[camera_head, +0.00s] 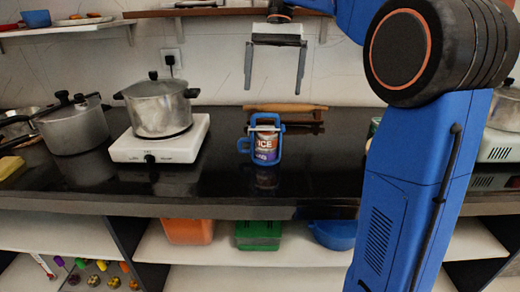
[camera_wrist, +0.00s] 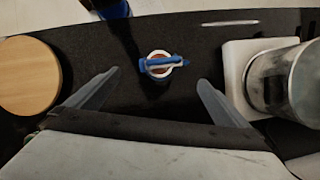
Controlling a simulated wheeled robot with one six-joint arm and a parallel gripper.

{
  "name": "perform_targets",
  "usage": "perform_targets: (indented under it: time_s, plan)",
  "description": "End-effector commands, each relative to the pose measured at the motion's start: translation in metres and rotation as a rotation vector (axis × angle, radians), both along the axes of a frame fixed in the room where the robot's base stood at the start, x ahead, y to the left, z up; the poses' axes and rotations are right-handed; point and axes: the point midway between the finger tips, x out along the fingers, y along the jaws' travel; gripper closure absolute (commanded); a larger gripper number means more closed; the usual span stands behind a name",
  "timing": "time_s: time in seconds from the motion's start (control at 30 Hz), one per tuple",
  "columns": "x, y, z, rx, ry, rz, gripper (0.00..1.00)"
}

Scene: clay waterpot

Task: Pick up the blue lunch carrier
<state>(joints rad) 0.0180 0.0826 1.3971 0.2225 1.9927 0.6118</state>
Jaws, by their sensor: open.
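The blue lunch carrier (camera_head: 266,140) stands upright on the black counter, with a blue frame and handle around a can-like body with printed lettering. In the wrist view the blue lunch carrier (camera_wrist: 160,64) shows from above, its blue handle across a round reddish top. My gripper (camera_head: 274,88) is open and empty, pointing down, well above the counter and the carrier. In the wrist view the fingers of my gripper (camera_wrist: 158,78) are spread wide, with the carrier between and beyond their tips. Nothing hides the carrier.
A steel pot (camera_head: 160,107) stands on a white hot plate (camera_head: 163,146) left of the carrier. Another pot (camera_head: 72,124) is further left. A wooden rolling pin (camera_head: 286,107) lies behind the carrier. A round wooden thing (camera_wrist: 28,76) is at the left in the wrist view. Counter around the carrier is clear.

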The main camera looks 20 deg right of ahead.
Motion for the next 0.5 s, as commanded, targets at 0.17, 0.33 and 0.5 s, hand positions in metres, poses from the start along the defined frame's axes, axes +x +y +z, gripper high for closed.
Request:
perform_targets:
  time_s: [0.17,0.33,0.5]
  plan:
    - [-0.010,0.006,-0.027,0.000,0.001,0.000,0.00]
    - [-0.017,0.011,-0.047,-0.001,0.001,0.000,0.00]
    - [-0.020,0.013,-0.056,0.000,0.000,0.001,0.00]
